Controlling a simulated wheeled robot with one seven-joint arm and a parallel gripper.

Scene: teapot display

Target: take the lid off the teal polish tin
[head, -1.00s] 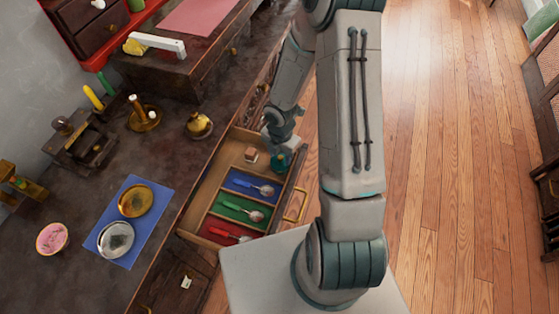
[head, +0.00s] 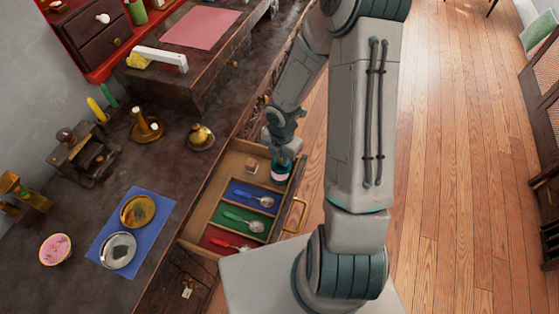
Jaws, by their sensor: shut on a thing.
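The teal polish tin (head: 281,173) stands in the far right corner of the open drawer, next to its right wall. A pale band shows low on its near side. My gripper (head: 283,160) reaches down from above and is shut at the top of the tin, where the lid is. The fingers and wrist hide most of the top. I cannot tell whether the lid is apart from the tin's body.
The open drawer (head: 183,240) holds a small wooden block (head: 252,165) and spoons in blue, green and red compartments. A brass handle (head: 296,214) sticks out at its front. A blue mat (head: 150,250) with two dishes lies on the counter.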

